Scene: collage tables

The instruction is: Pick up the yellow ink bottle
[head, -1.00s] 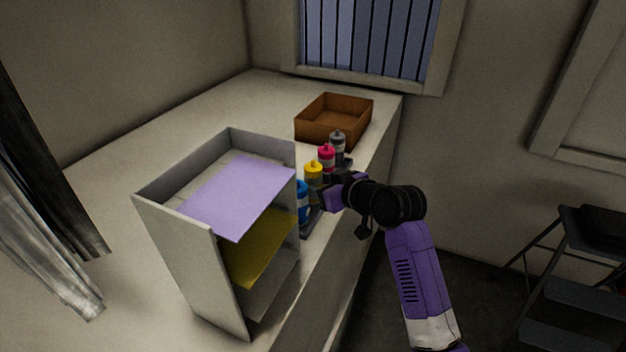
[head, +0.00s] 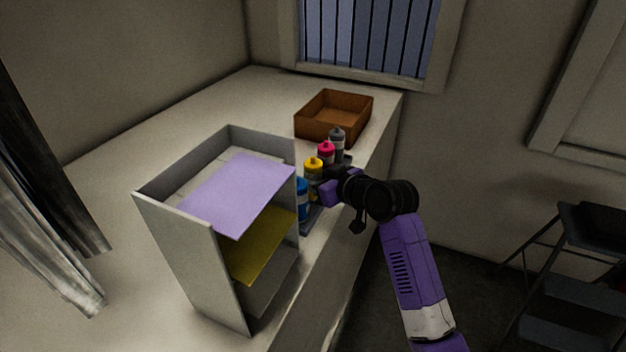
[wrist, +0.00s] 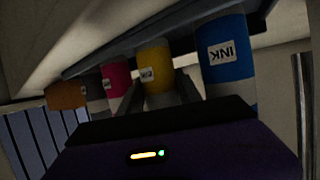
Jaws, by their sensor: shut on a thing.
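The yellow ink bottle (head: 313,167) stands in a row of bottles on the table, between the blue bottle and the magenta one. My gripper (head: 324,186) reaches it from the right and is shut on it. In the wrist view the yellow bottle (wrist: 155,72) is between the two fingers (wrist: 168,90), with its label facing my gripper. The bottle looks upright in the head view. Its lower part is hidden behind my gripper there.
The blue bottle (head: 302,199) stands close on the near side, magenta (head: 326,153) and grey (head: 337,140) bottles on the far side. A grey paper shelf (head: 185,262) stands to the left. A brown tray (head: 318,128) lies farther back.

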